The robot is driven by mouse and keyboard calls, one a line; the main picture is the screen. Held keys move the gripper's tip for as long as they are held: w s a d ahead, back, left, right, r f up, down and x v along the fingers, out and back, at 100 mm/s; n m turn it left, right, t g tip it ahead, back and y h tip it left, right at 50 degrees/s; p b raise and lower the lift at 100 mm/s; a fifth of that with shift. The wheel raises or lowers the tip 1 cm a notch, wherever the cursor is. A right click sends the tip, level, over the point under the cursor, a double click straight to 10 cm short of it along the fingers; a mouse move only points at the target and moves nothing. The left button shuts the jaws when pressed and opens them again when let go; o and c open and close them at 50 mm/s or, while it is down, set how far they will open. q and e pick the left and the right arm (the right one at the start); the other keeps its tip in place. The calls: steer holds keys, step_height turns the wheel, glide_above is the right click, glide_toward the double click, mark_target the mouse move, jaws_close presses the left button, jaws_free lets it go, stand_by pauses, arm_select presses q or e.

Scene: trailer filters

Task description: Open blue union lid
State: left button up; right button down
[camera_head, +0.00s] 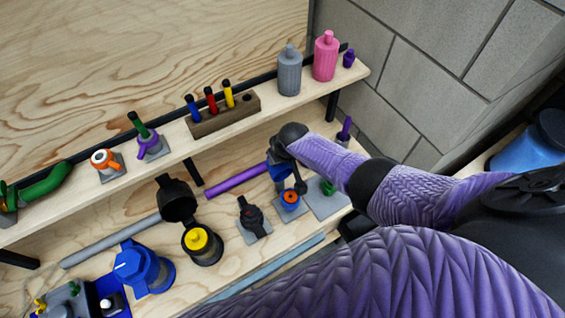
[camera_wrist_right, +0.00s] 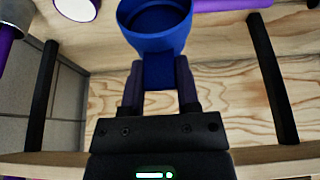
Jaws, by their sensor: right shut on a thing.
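A blue cup-shaped part (camera_wrist_right: 157,42), which looks like the blue union lid, has its round open mouth toward the top of the right wrist view. My right gripper (camera_wrist_right: 159,85) is shut on the blue tab at its near side, one dark finger on each side. In the head view a bit of blue (camera_head: 279,172) shows below my right gripper (camera_head: 287,165), beside the end of a purple pipe (camera_head: 237,180). The wrist and arm hide most of it, so I cannot tell whether the lid is open. My left gripper is not in view.
A small orange-topped fitting (camera_head: 290,197) stands just below the gripper. A black housing with a yellow insert (camera_head: 202,243) and a blue housing (camera_head: 143,268) stand to the left. A wooden shelf (camera_head: 165,164) above carries bottles, markers and fittings.

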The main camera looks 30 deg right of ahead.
steer(key=shift+w, duration=0.45)
steer(key=shift+w+r, duration=0.1)
steer(key=shift+c, duration=1.6)
jaws_free()
steer(key=p+v, duration=0.6)
steer(key=v, duration=0.3)
steer(key=shift+s+r, duration=0.2)
steer(key=shift+r, duration=0.15)
